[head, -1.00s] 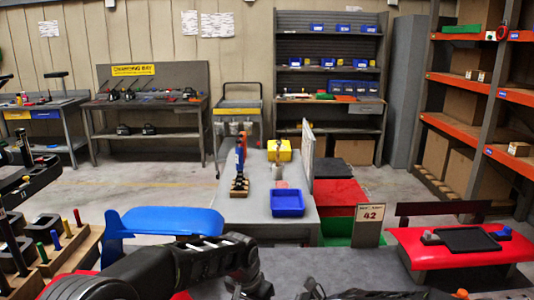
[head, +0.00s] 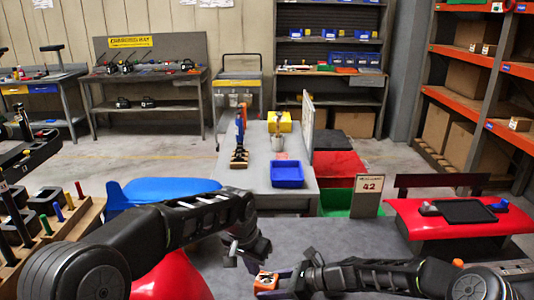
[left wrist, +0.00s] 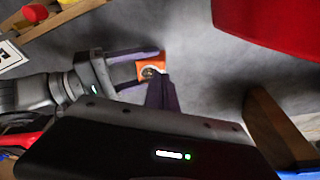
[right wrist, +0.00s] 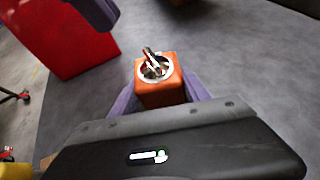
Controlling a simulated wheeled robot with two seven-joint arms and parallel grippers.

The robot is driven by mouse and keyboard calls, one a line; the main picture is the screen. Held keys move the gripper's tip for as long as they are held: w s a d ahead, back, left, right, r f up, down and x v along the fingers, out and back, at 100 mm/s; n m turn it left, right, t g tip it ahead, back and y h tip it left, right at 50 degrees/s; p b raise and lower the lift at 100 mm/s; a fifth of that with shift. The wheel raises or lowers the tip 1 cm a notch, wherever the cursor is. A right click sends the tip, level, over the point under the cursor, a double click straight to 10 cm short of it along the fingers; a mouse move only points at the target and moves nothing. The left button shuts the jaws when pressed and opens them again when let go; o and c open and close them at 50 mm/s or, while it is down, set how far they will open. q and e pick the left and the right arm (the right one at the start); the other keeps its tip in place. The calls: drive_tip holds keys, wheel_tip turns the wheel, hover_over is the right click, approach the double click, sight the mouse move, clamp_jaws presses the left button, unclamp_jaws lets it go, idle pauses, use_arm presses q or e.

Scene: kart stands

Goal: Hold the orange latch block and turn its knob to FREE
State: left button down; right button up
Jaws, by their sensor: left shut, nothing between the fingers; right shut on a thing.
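The orange latch block (head: 266,282) is held in front of me, low in the head view. My right gripper (head: 280,284) is shut on it, with purple fingers on either side. In the right wrist view the block (right wrist: 162,93) has a silver knob (right wrist: 154,68) in a round plate on its face; its handle points up and slightly left. Markings cannot be read. My left gripper (head: 240,260) is shut and empty, just above and left of the block. In the left wrist view its fingers (left wrist: 160,85) overlap the block's edge; the right wrist view shows a gap to the knob.
A grey table (head: 350,240) lies under the grippers. A wooden rack of coloured pegs (head: 75,222) stands at the left. A red stand with a black tray (head: 465,212) is at the right. A further bench holds a blue bin (head: 287,174).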

sight(267, 276)
use_arm(q)
drive_tip(key=shift+w+v, duration=0.2)
drive_tip(key=shift+v, duration=0.75)
drive_tip(key=shift+d+r, duration=0.15)
drive_tip(key=shift+s+d+r, duration=0.2)
drive_tip(key=shift+s+d, duration=0.05)
drive_tip(key=shift+d, duration=0.2)
drive_tip(key=shift+s+d+r, duration=0.25)
drive_tip(key=shift+d, duration=0.2)
drive_tip(key=shift+f, duration=0.1)
drive_tip(key=shift+s+a+x, duration=0.15)
drive_tip(key=shift+s+x, duration=0.1)
drive_tip(key=shift+x, duration=0.85)
drive_tip(key=shift+s+a+x, duration=0.1)
drive_tip(key=shift+s+x, duration=0.1)
drive_tip(key=shift+x, duration=0.9)
drive_tip(key=shift+s+a+x, duration=0.15)
drive_tip(key=shift+s+x, duration=0.1)
drive_tip(key=shift+x, duration=0.85)
drive_tip(key=shift+f, duration=0.2)
drive_tip(key=shift+w+d, duration=0.2)
drive_tip(key=shift+w, duration=0.4)
